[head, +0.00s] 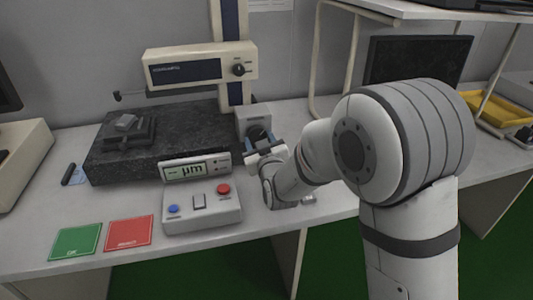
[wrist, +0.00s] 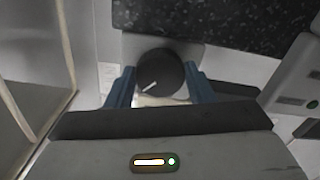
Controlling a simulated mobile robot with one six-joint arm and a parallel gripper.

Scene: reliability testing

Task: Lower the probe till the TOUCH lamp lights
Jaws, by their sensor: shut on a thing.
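My gripper (head: 264,148) has its blue fingers on either side of a black round knob (wrist: 160,73), shut on it. The knob is on a grey housing (head: 252,117) at the column's foot; its white pointer line faces lower left in the wrist view. The probe (head: 118,97) is a thin dark arm left of the cream measuring head (head: 200,67). Its tip appears above the dark stepped block (head: 127,127), apart from it. The display unit (head: 195,168) reads "µm"; its digits and small lamp labels are too small to read, so I cannot identify the TOUCH lamp.
The block stands on a black granite plate (head: 100,165). In front are a control box (head: 205,216) with blue and red buttons, a green card (head: 75,242) and a red card (head: 129,233). A dark monitor (head: 418,60) and yellow tray (head: 505,112) are at right.

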